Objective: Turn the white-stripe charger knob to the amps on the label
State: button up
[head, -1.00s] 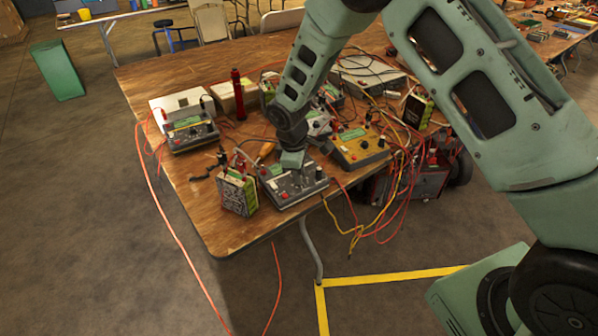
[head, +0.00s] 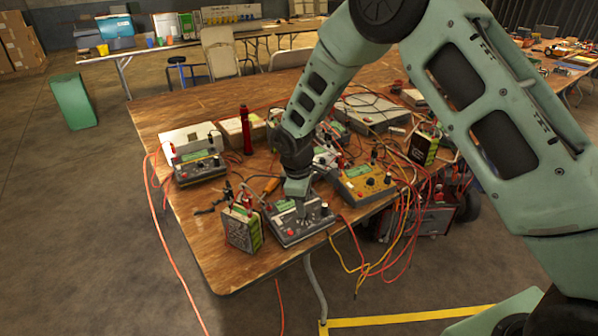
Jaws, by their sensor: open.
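A grey charger (head: 290,233) sits at the table's front edge, with a green label, a red knob or button and dark knobs on its top. My gripper (head: 300,211) points down over this charger's panel; its fingers are small and dark, and they partly hide the panel. I cannot tell whether they touch a knob. A white stripe on this charger is too small to confirm. Another grey charger with a yellow stripe (head: 199,169) stands at the left. A yellow charger (head: 362,187) stands just to the right. The amps on the labels are not readable.
A green-and-black battery (head: 240,231) stands close to the left of the front charger. A red cylinder (head: 246,130) stands upright behind. Red and yellow cables (head: 385,255) hang over the table's right edge. Bare wood (head: 225,270) is free at the front left.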

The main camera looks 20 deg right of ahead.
aim_at(297, 223)
notch_tip(297, 223, up, 14)
jog(key=s+a, duration=0.1)
jog(key=a, duration=0.1)
jog(key=shift+b, duration=0.35)
jog(key=s+a+r+m+y, duration=0.1)
jog(key=s+a+r, duration=0.15)
jog(key=s, duration=0.65)
jog(key=s+a+r+m+y, duration=0.1)
jog(key=s+a, duration=0.2)
jog(key=s, duration=0.5)
jog(key=s+d+m, duration=0.2)
jog(key=s, duration=1.4)
jog(key=shift+f+g, duration=0.3)
jog(key=shift+g, duration=0.1)
jog(key=shift+a, duration=0.1)
jog(key=shift+c, duration=0.3)
